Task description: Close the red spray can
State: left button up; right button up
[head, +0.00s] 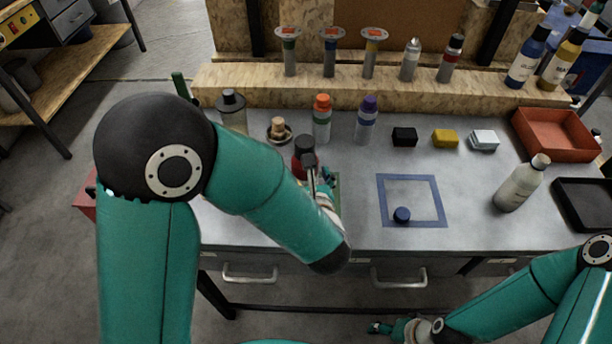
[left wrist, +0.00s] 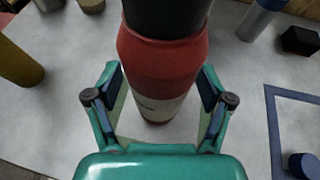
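The red spray can (head: 304,160) stands on the bench with a black top (head: 304,143). It fills the middle of the left wrist view (left wrist: 165,65), where its black top (left wrist: 168,15) is cut off by the picture edge and a pale label shows lower down. My left gripper (head: 325,183) is at the can, with one finger on each side of it in the left wrist view (left wrist: 161,88). The fingertips lie close against its sides; whether they press is unclear. A small dark blue cap (head: 402,215) lies inside a blue taped square (head: 440,205). My right gripper (head: 384,328) is low, below the bench front.
An orange-capped can (head: 322,120) and a purple-capped can (head: 366,120) stand behind the red can. Small blocks, including a yellow one (head: 445,138), lie right of them. A pale bottle (head: 522,185) and a red tray (head: 555,133) are at right. Bare bench surrounds the square.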

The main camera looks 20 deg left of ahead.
pick_arm(q)
jog(key=shift+r, duration=0.2)
jog(key=v, duration=1.2)
jog(key=shift+d+f, duration=0.1)
jog(key=shift+f, duration=0.1)
